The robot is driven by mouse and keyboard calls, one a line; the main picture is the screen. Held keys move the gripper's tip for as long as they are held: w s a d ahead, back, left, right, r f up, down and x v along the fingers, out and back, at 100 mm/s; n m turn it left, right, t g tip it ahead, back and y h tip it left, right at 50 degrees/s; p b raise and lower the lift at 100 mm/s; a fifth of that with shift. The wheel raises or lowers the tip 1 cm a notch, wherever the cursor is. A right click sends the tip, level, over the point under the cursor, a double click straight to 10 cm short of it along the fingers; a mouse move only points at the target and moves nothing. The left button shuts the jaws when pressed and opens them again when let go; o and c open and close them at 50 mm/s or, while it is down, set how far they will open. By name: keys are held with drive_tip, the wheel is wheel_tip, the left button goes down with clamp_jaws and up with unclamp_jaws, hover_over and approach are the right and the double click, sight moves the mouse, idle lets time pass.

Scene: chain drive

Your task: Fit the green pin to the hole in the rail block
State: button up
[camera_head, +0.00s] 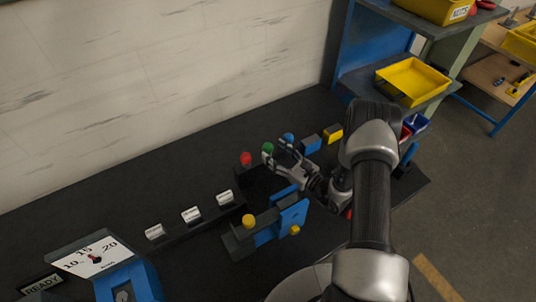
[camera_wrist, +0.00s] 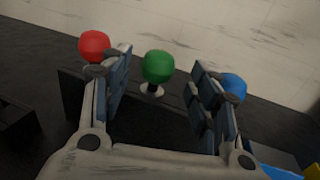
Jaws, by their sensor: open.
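The green pin (camera_wrist: 157,68) stands upright with its round green head up, in the middle of a row in the wrist view. It also shows in the head view (camera_head: 268,148). My gripper (camera_wrist: 160,75) is open, and the green pin shows between its fingers, apart from both. In the head view my gripper (camera_head: 275,156) is at the pin row. A red pin (camera_wrist: 94,46) stands to the left and a blue pin (camera_wrist: 232,87) to the right, partly behind the fingers. I cannot make out for sure which part is the rail block or its hole.
A blue fixture with a yellow knob (camera_head: 249,221) stands in front of the pin row. Several white labelled pieces (camera_head: 191,214) lie along a dark strip at left. A dial gauge (camera_head: 95,258) is at front left. A yellow bin (camera_head: 412,81) sits on the right shelf.

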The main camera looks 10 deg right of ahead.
sight(268, 148)
drive_tip(key=x, duration=0.4)
drive_tip(key=shift+s+a, duration=0.1)
drive_tip(key=shift+c, duration=0.6)
drive_tip(key=shift+r, duration=0.1)
clamp_jaws()
